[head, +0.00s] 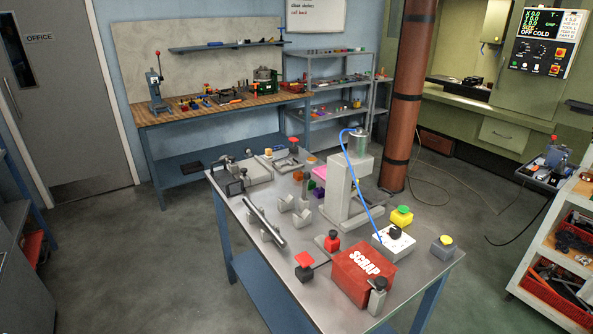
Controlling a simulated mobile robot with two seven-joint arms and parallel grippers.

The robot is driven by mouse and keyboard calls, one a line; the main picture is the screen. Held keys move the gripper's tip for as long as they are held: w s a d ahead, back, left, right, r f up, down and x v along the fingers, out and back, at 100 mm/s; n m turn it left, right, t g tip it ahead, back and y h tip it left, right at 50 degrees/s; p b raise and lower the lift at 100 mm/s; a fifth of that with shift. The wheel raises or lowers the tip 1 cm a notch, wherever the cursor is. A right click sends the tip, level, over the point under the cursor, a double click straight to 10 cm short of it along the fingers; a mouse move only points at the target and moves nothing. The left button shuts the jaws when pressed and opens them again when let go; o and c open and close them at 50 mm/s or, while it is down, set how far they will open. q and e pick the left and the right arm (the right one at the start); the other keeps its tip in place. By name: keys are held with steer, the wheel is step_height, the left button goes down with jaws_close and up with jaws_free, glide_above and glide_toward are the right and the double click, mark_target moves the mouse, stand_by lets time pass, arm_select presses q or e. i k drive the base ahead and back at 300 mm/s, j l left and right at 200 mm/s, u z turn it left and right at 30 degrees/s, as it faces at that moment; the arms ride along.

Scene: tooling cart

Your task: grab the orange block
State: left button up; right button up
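A small orange block (311,160) sits toward the far edge of the metal-topped table (335,280), left of the upright grey press (346,190). It is small in the picture, so its exact shape is hard to tell. A brown piece (298,176) lies just in front of it to the left, and a magenta piece (320,172) lies to its right. Neither of my grippers shows in the head view.
A red SCRAP box (362,275) stands at the table's near side, beside a white switch box (393,241) with a blue hose. Grey V-blocks (302,215) and a long bar (265,222) lie on the left part. Open floor (180,265) lies left of the table.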

mark_target(298, 177)
steer(key=i+j, duration=0.2)
steer(key=j, duration=0.15)
steer(key=i+j+z, duration=0.15)
steer(key=j, duration=0.25)
steer(key=i+j, duration=0.25)
steer(key=i+j+z, duration=0.15)
steer(key=j, duration=0.35)
steer(key=i+j, duration=0.2)
steer(key=j, duration=0.2)
steer(key=i+j+z, duration=0.15)
steer(key=j, duration=0.25)
steer(key=i+j, duration=0.2)
steer(key=j, duration=0.25)
steer(key=i+j+z, duration=0.15)
steer(key=j, duration=0.25)
